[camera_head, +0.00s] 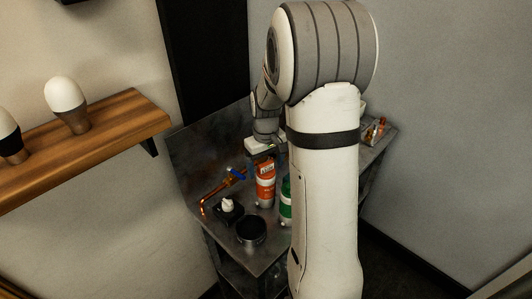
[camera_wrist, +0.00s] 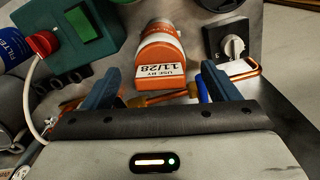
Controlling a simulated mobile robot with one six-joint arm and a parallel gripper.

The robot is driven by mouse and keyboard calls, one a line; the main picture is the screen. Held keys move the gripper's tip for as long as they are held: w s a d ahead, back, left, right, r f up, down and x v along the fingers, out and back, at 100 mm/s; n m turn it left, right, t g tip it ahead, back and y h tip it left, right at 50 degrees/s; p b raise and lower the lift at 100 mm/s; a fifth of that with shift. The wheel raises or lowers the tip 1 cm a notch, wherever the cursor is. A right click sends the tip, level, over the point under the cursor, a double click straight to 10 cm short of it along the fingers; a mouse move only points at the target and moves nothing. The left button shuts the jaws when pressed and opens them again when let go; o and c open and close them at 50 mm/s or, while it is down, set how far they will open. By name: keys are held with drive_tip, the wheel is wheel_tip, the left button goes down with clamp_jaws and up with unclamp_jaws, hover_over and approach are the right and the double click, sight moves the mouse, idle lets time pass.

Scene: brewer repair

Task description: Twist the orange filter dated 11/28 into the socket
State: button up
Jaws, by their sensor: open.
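The orange filter (camera_wrist: 158,55) stands on the metal counter, with a white label reading "USE BY 11/28" in the wrist view. It also shows in the head view (camera_head: 265,186), below my gripper (camera_head: 262,149). In the wrist view my gripper (camera_wrist: 160,70) is open. Its two blue-grey fingers lie to the left and right of the filter's labelled end, with a gap on each side. I cannot make out the socket in either view; my arm hides part of the counter.
A green canister (camera_head: 286,200) stands close right of the filter. A black cup (camera_head: 251,231), a knob box (camera_head: 228,208) and copper pipe (camera_head: 212,192) are nearby. The wrist view shows a teal box (camera_wrist: 60,60) and a blue filter (camera_wrist: 12,48) at left.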

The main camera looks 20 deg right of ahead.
sight(266, 172)
drive_tip(key=shift+f, duration=1.95)
drive_tip(key=shift+c, duration=0.4)
drive_tip(key=c, duration=1.2)
drive_tip(key=o, duration=0.6)
drive_tip(key=c, duration=0.4)
drive_tip(key=shift+r+p, duration=0.1)
drive_tip(key=shift+p, duration=0.2)
drive_tip(key=shift+r, duration=0.1)
